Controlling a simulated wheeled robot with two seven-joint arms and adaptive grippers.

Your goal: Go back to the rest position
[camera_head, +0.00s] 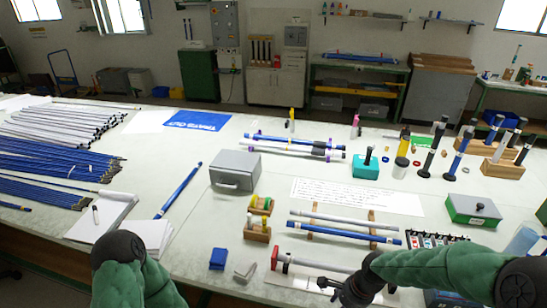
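My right arm comes in from the lower right in a green sleeve. Its dark gripper (328,288) is low over the front of the table, near the front end of a pale rod (322,263) with a red fitting. Its fingers are too small to tell open from shut. My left arm (121,268) shows at the lower left, with a green sleeve and black joint; its gripper is not in view. A blue rod (345,234) and a grey rod (343,219) lie across wooden supports just behind the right gripper.
Bundles of white rods (60,122) and blue rods (50,170) lie at the left. Upright rods in holders (500,145) are at the right.

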